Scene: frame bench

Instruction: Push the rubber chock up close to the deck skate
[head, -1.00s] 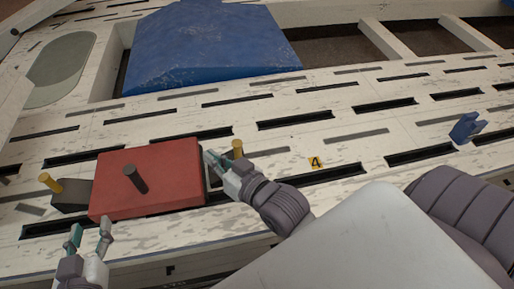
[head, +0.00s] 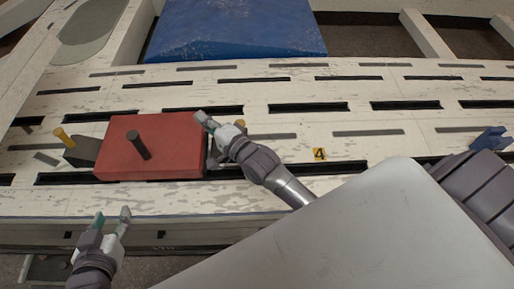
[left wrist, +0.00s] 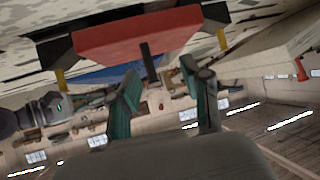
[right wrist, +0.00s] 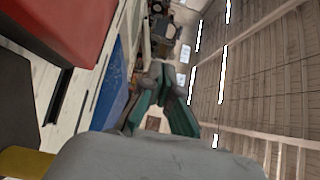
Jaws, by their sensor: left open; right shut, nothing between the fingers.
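The deck skate appears to be the red block with a dark post (head: 172,160), lying on the slotted white bench. A dark wedge with a yellow peg (head: 84,152), which looks like a rubber chock, sits at its left edge. A similar dark piece (head: 213,152) is at its right edge, mostly hidden by my right gripper; it also shows in the right wrist view (right wrist: 15,110). I cannot tell whether either touches the block. My right gripper (head: 203,120) is shut and empty at the block's far right corner. My left gripper (head: 112,219) is open and empty in front of the bench.
A blue block (head: 235,30) lies beyond the slotted strip. A small blue piece (head: 490,139) is at the far right.

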